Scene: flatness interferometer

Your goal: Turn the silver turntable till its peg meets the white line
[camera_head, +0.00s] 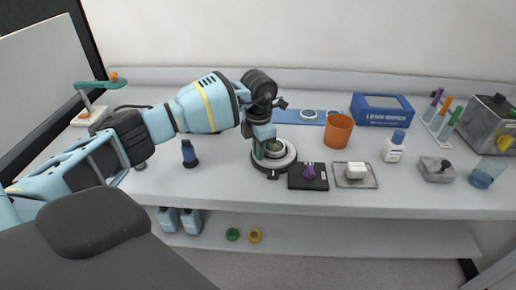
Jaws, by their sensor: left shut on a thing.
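The silver turntable (286,163) sits on the bench near the middle, in the head view, with a dark rim around its base. My left gripper (271,152) comes down onto it from above and is shut on a part at the turntable's left side, most likely the peg. The gripper's fingers and wrist hide much of the turntable's left and back. The peg and the white line are too small or hidden for me to tell how they line up. My right gripper is not in view.
Right of the turntable are a black pad (297,183) with a purple item, a glass tray (368,183) with a white block, and an orange cup (338,131). A blue box (383,112) stands behind. A dark blue bottle (189,154) stands left.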

